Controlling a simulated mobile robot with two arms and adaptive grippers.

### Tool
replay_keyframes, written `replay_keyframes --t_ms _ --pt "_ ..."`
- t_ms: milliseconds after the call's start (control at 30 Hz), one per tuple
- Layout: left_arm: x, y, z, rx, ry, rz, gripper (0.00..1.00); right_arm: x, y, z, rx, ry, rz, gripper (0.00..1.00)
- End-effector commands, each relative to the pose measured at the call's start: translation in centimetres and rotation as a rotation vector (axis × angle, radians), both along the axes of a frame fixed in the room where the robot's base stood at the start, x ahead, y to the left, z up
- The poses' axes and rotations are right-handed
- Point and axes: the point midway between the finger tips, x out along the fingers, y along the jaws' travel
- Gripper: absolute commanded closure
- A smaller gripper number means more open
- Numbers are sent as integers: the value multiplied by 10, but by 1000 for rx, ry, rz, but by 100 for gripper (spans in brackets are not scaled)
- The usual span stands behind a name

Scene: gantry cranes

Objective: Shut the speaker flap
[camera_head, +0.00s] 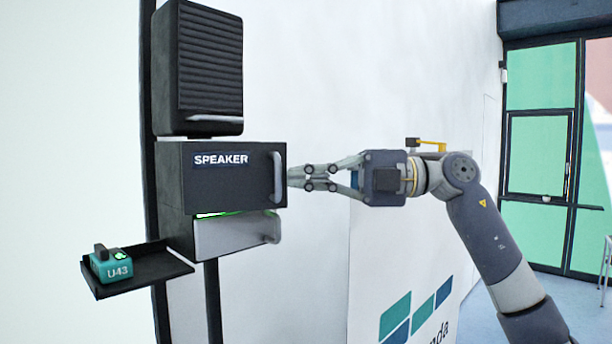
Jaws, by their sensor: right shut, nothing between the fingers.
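The speaker flap (228,182) is a dark front panel with a white SPEAKER label and a grey upright handle (277,176) near its right edge. It sits in the middle of the stack of units on the wall and looks close to its box; I cannot tell if a narrow gap remains. My right gripper (292,178) is shut and empty. Its fingertips point left, just beside the flap's right edge and handle; whether they touch is unclear. My left gripper is not in view.
A ribbed black unit (208,62) is above the flap. A grey-fronted unit (235,236) with a handle and a green glow is below. A black tray (150,274) juts out at lower left, bearing a teal U43 device (112,266).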

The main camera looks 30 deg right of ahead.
Motion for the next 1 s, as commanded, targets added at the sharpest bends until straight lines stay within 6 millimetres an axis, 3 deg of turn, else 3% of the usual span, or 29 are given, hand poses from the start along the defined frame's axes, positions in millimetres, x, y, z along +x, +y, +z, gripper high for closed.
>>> replay_keyframes --t_ms 1000 --pt "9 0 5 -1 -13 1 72 0 -1 1 0 2 2 100"
